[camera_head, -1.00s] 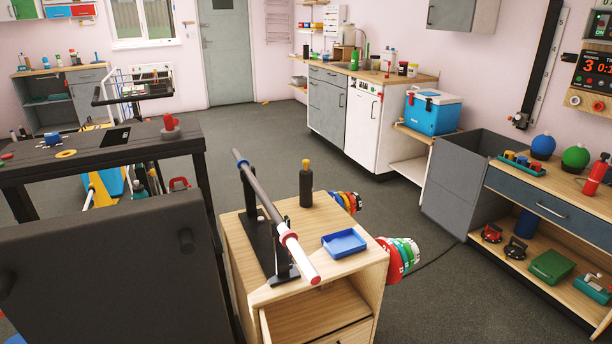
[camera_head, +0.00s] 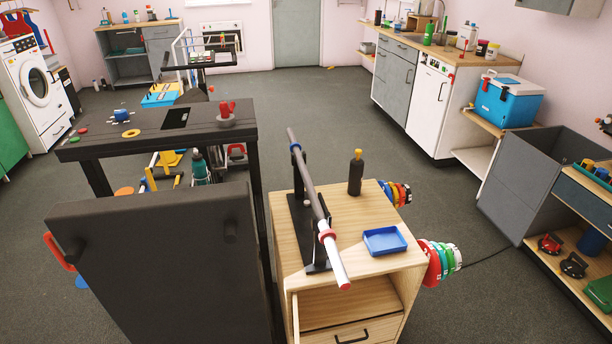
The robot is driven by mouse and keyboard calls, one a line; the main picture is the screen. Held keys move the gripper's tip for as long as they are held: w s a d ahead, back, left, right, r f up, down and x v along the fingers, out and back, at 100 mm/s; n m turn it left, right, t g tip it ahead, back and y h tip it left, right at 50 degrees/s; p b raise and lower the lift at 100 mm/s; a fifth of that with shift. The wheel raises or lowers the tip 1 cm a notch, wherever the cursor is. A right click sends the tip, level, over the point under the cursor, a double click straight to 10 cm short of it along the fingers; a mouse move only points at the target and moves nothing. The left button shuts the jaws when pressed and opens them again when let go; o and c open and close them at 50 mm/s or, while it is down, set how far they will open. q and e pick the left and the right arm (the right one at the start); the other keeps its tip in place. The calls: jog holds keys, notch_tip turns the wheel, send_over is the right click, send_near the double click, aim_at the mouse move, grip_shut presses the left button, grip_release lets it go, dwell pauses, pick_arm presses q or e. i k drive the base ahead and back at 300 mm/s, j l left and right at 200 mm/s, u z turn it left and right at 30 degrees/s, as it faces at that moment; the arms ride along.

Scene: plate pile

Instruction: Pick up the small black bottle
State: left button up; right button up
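The small black bottle (camera_head: 355,174) has a yellow-orange cap and stands upright on the wooden cabinet (camera_head: 349,207), near its back right part. It is to the right of a bar on a black stand and behind a blue tray. Nothing touches it. Neither of my grippers shows in this view.
A grey bar with a white end (camera_head: 318,203) rests on the black stand and sticks out over the cabinet's front. The blue tray (camera_head: 384,241) lies front right. Colored plates (camera_head: 434,262) hang on the right side. A dark panel (camera_head: 160,265) and black table (camera_head: 92,148) stand left.

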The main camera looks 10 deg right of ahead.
aim_at(356, 171)
jog(key=l+u, duration=0.3)
jog(key=l, duration=0.2)
jog(key=i+l+u, duration=0.1)
jog(key=l+u, duration=0.15)
jog(key=l, duration=1.1)
jog(key=k+l+u, duration=0.1)
jog(key=l, duration=0.7)
